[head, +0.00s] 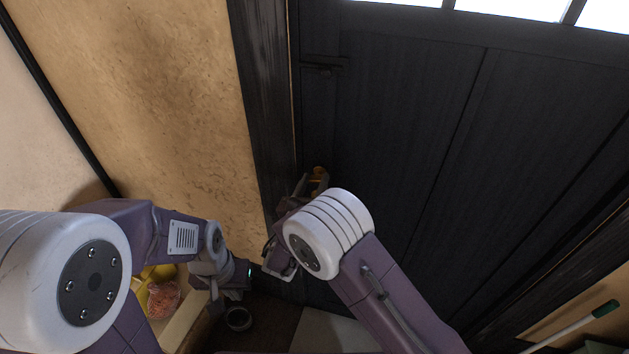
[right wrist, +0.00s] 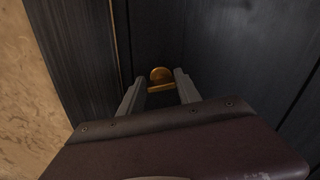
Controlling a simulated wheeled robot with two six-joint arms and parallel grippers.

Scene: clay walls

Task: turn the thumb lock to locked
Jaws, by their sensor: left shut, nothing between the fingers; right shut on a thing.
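The thumb lock (right wrist: 160,74) is a brass round plate with a flat turn piece on the dark door (head: 400,130), near its left edge. In the right wrist view the turn piece lies about level across the picture, between the fingers. My right gripper (right wrist: 161,88) is shut on this turn piece. In the head view, the right gripper (head: 312,186) is at the brass lock (head: 319,172), partly hidden by my own arm. My left gripper (head: 238,285) is low at the left, away from the door, shut and empty; its fingertips are hard to make out.
A dark door frame (head: 262,90) and a clay wall (head: 160,80) stand left of the lock. A dark latch (head: 325,68) is higher on the door. A box with yellow and pink things (head: 163,300) is below the left arm. A green-tipped stick (head: 580,322) leans at lower right.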

